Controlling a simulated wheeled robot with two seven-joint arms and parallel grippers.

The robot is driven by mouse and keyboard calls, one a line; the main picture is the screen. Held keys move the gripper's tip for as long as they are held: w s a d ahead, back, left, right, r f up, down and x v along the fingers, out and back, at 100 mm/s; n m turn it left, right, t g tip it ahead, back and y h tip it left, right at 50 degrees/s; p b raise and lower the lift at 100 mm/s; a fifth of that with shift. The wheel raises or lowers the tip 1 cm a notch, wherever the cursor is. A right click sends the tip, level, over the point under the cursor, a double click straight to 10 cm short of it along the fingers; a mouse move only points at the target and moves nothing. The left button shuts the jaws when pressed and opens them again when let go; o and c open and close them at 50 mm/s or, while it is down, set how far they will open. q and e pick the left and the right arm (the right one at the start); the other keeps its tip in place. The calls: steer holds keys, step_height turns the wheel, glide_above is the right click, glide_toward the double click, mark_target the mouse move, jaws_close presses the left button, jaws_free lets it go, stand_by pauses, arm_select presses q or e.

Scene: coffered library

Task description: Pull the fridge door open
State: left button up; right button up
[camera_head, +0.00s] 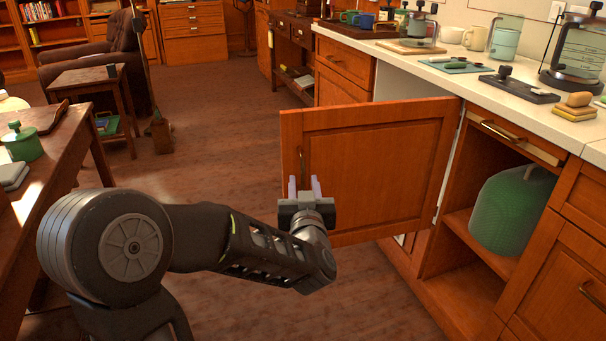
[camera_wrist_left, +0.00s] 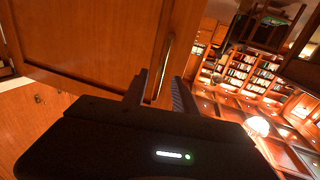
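The fridge door (camera_head: 365,165) is a wooden panel standing well open, swung out from the counter front on its right edge. Part of a white interior (camera_head: 398,82) shows above and behind it. A slim brass handle (camera_head: 301,165) stands upright near the door's free left edge; it also shows in the left wrist view (camera_wrist_left: 168,52). My left gripper (camera_head: 304,186) is at the lower part of the handle, its two fingers (camera_wrist_left: 160,88) apart. The handle's lower end lies between or just beyond the fingertips, with no clear squeeze visible. My right gripper is out of view.
An open cabinet right of the door holds a green domed thing (camera_head: 512,210). The white countertop (camera_head: 455,84) above carries mugs, boards and a coffee maker. A wooden table (camera_head: 48,165) stands at the left. The wooden floor (camera_head: 225,140) left of the door is clear.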

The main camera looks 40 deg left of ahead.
arm_select(q)
steer(key=v, duration=0.3)
steer(key=shift+s+d, duration=0.15)
steer(key=shift+s, duration=0.05)
steer(key=shift+f, duration=0.1)
stand_by(0.3)
